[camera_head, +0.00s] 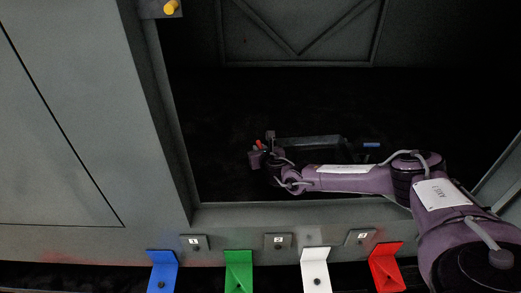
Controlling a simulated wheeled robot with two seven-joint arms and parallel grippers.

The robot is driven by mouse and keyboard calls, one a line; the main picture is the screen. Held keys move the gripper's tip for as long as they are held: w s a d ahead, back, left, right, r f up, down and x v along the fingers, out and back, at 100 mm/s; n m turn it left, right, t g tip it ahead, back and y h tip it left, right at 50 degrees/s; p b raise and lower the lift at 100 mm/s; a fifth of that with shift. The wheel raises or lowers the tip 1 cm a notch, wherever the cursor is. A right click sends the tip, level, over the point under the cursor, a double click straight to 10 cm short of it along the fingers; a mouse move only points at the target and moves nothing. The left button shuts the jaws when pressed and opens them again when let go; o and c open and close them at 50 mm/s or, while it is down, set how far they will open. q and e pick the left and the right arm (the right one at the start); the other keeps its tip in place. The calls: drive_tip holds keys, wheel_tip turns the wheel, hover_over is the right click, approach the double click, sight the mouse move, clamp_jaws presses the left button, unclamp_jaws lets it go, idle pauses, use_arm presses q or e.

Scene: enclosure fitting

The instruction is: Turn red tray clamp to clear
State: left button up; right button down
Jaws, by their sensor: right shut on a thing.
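The red tray clamp (259,144) shows as a small red piece at the left end of a dark tray (310,142) inside the enclosure. My right arm reaches in from the right, and my right gripper (262,154) is shut on the red tray clamp. The fingers and the gripper body hide most of the clamp, so its exact angle cannot be told. A small blue piece (371,145) sits at the right end of the tray. My left gripper is not in view.
A large grey panel (70,120) fills the left side. Blue (162,270), green (239,271), white (315,268) and red (386,267) tabs stand along the front below the enclosure's lower edge (300,213). A yellow knob (170,7) is at the top left. The dark interior around the tray looks clear.

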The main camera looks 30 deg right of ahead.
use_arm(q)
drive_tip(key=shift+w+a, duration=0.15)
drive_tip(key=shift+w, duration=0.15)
use_arm(e)
drive_tip(key=shift+a, duration=0.3)
drive_tip(key=shift+w, duration=0.1)
drive_tip(key=c, duration=1.5)
unclamp_jaws()
drive_tip(key=shift+a, duration=0.1)
drive_tip(key=shift+o, duration=1)
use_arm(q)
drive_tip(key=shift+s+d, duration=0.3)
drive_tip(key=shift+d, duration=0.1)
use_arm(e)
drive_tip(key=shift+d, duration=0.2)
drive_tip(key=shift+s+a+r, duration=0.1)
drive_tip(key=shift+s+r, duration=0.1)
drive_tip(key=shift+s, duration=0.35)
drive_tip(key=v, duration=0.6)
drive_tip(key=shift+w+p, duration=0.1)
drive_tip(key=shift+p, duration=0.25)
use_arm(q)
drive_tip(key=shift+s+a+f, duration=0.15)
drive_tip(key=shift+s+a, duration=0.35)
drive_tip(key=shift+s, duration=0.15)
use_arm(e)
drive_tip(key=shift+s+a+r, duration=0.1)
drive_tip(key=shift+s+r, duration=0.15)
drive_tip(key=shift+s, duration=0.1)
